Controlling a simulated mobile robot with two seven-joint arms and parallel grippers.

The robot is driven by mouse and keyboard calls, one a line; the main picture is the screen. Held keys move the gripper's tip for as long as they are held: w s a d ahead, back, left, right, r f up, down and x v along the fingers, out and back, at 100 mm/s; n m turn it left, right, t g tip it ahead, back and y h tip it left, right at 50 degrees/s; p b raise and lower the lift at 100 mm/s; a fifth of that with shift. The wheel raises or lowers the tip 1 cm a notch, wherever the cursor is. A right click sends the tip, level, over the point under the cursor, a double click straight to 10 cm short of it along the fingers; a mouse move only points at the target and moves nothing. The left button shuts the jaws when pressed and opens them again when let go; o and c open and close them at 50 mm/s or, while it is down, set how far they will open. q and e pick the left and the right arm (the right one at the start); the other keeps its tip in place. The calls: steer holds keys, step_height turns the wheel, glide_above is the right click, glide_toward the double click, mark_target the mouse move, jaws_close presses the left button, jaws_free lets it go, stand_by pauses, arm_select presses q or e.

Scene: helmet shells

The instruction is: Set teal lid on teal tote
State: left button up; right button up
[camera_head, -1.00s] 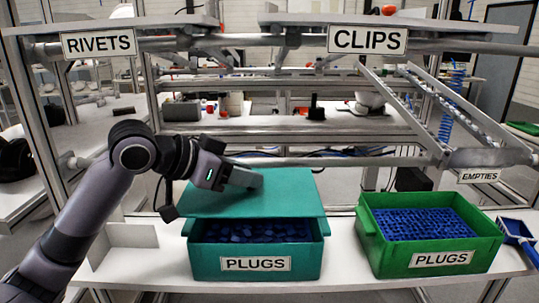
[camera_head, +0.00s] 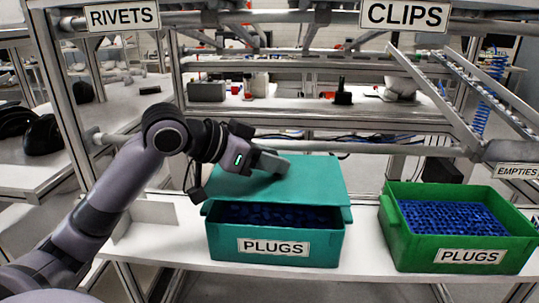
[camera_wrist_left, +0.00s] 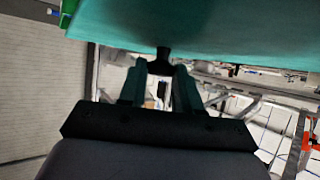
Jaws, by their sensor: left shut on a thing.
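The teal tote (camera_head: 222,246), labelled PLUGS, stands on the white bench with blue plugs (camera_head: 275,216) inside. The flat teal lid (camera_head: 312,188) is over the tote's rear part, leaving a dark gap at the front where plugs show. I cannot tell whether its rear edge touches the tote. My left gripper (camera_head: 278,163) is above the lid, shut on it. My right gripper is not in view.
A green tote (camera_head: 400,248) of blue plugs, also labelled PLUGS, stands to the right with a gap between. A rack rail (camera_head: 370,147) runs behind the totes. The white bench (camera_head: 165,240) is clear at left, apart from a small white upright panel.

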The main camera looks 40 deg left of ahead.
mark_target(259, 180)
arm_select(q)
steer(key=shift+f+b, duration=1.3)
steer(key=shift+f, duration=1.1)
steer(key=o, duration=1.2)
steer(key=shift+c, duration=0.2)
steer(key=shift+s, duration=0.1)
steer(key=shift+b+v, duration=0.7)
steer(key=shift+v, duration=2.85)
steer(key=shift+f, duration=0.1)
